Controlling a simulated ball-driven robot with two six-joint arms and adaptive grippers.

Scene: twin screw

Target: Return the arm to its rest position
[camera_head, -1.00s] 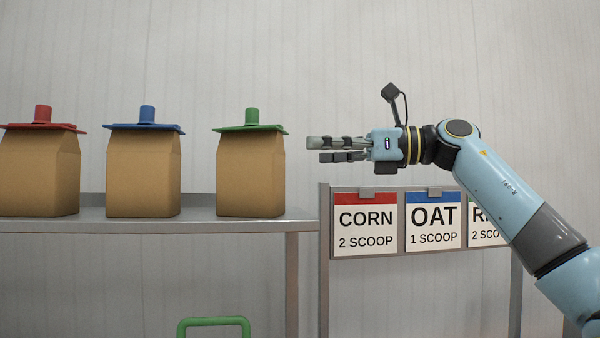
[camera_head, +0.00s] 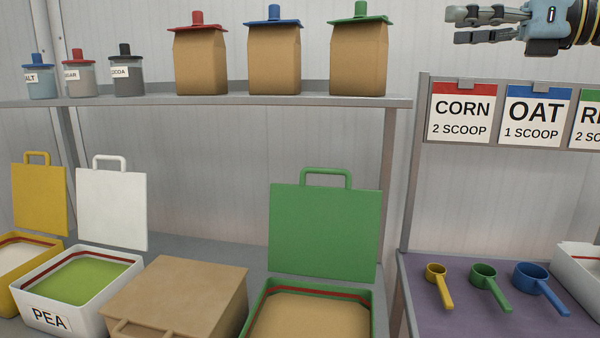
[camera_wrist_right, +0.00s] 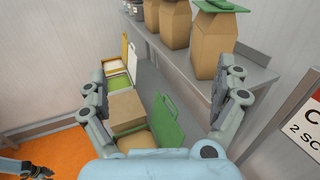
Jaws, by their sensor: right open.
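My right gripper (camera_head: 456,26) is at the upper right of the head view, pointing left. Its fingers are apart with nothing between them. It is in the air to the right of the green-lidded bag (camera_head: 357,62), not touching it, and above the sign rail. In the right wrist view my right gripper's fingers (camera_wrist_right: 165,78) stand wide apart, with the shelf and bins beyond them. My left arm is not in the head view. A dark gripper, apparently my left one (camera_wrist_right: 40,172), shows small at the lower left of the wrist view; its jaw state is unclear.
A shelf (camera_head: 220,101) holds bags and small jars. Below are open bins, including a green one (camera_head: 372,315), and a closed brown box (camera_head: 180,285). Several scoops, one of them blue (camera_head: 531,275), lie under the CORN sign (camera_head: 461,112). Air around the right gripper is clear.

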